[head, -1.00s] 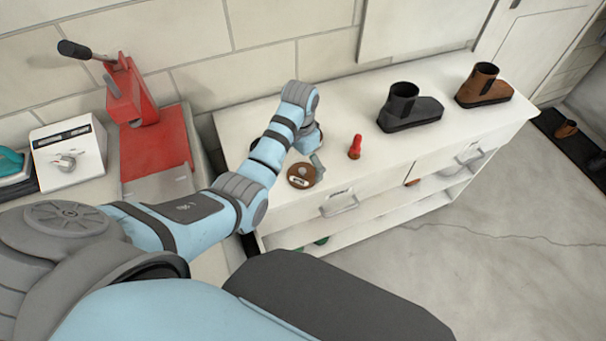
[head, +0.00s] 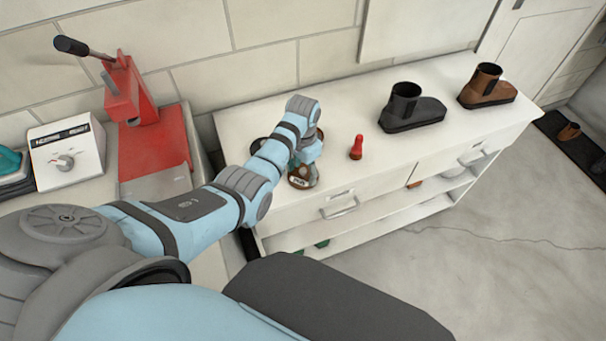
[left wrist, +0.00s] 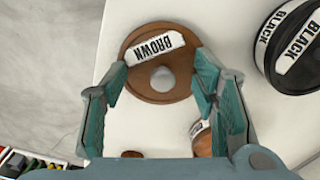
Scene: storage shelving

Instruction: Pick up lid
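The brown lid (left wrist: 140,58) is round, with a white "BROWN" label and a pale knob in its middle. In the head view the lid (head: 300,183) is at the front edge of the white cabinet top, partly covered by my arm. My left gripper (left wrist: 162,80) is open over it, one finger on each side of the knob, with no visible grip. In the head view the left gripper (head: 306,160) points down at the lid. Whether the lid rests on a tin is hidden. My right gripper is not in view.
A black container (left wrist: 292,45) labelled "BLACK" stands close to the right in the left wrist view. A red bottle (head: 356,148), a dark boot (head: 408,108) and a brown boot (head: 486,88) stand on the cabinet (head: 440,140). A red press (head: 130,95) is at left.

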